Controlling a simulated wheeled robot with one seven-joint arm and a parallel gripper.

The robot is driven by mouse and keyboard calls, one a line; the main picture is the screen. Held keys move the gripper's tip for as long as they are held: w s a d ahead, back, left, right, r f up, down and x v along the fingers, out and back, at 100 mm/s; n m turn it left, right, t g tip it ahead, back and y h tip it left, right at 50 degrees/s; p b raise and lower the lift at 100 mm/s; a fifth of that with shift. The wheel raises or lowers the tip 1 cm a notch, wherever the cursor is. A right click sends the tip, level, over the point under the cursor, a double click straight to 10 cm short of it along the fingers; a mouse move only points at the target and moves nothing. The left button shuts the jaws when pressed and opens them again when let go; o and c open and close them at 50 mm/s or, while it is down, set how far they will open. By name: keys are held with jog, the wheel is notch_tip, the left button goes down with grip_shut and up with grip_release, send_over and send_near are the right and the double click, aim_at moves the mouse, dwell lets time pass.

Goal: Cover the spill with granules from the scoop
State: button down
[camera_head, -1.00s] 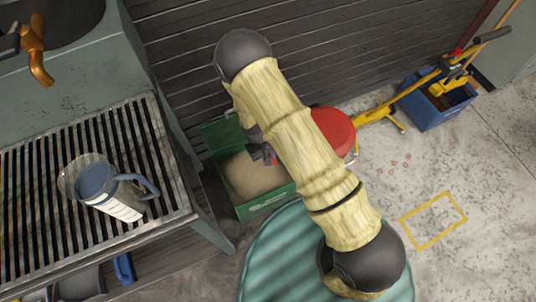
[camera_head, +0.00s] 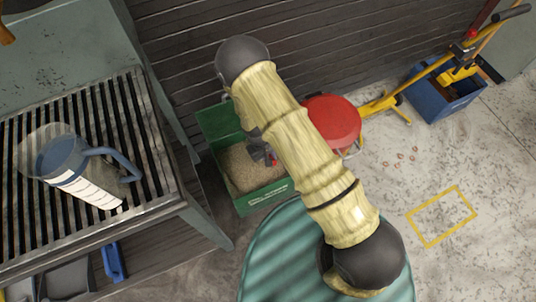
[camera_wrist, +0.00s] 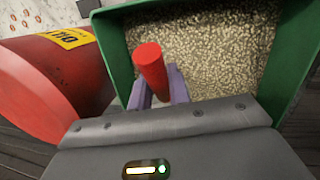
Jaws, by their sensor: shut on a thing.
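The green bin (camera_head: 222,122) of pale granules (camera_head: 240,168) stands on the floor by the dark slatted wall. My gripper (camera_head: 262,152) is over the bin, partly hidden by my arm in the head view. In the wrist view my gripper (camera_wrist: 160,92) is shut on a red handle (camera_wrist: 150,62), seen nearly end-on, with the granules (camera_wrist: 215,50) behind it. I take this as the scoop's handle; the scoop's bowl is hidden, so I cannot tell whether it is in the granules or loaded. I make out no spill in either view.
A red drum (camera_head: 332,118) stands right of the bin; it also shows in the wrist view (camera_wrist: 50,85). A slatted bench (camera_head: 160,195) with a blue jug (camera_head: 60,160) is at left. Beyond are small rings (camera_head: 400,156), a yellow floor outline (camera_head: 440,216) and a blue crate (camera_head: 440,100).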

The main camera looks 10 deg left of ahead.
jog(key=shift+a+b+x, duration=0.25)
jog(key=shift+b+x, duration=0.45)
jog(key=shift+x, duration=0.55)
jog(key=shift+a+b+x, duration=0.25)
jog(key=shift+b+x, duration=0.5)
jog(key=shift+x, duration=0.5)
jog(key=shift+a+b+x, duration=0.3)
jog(key=shift+b+x, duration=0.4)
jog(key=shift+x, duration=0.55)
jog(key=shift+a+f, duration=0.1)
jog(key=shift+f, duration=0.15)
jog(key=shift+r, duration=0.1)
jog(key=shift+d+r+p+v, duration=0.1)
jog(key=shift+d+p+v, duration=0.35)
jog(key=shift+p+v, duration=1.55)
jog(key=shift+d+r+p+v, duration=0.1)
jog(key=shift+d+p+v, duration=0.35)
jog(key=shift+p+v, duration=1.5)
jog(key=shift+d+r+p+v, duration=0.1)
jog(key=shift+d+p+v, duration=0.35)
jog(key=shift+p+v, duration=1.55)
jog(key=shift+r+b, duration=0.4)
jog(key=shift+b, duration=0.15)
jog(key=shift+s, duration=0.1)
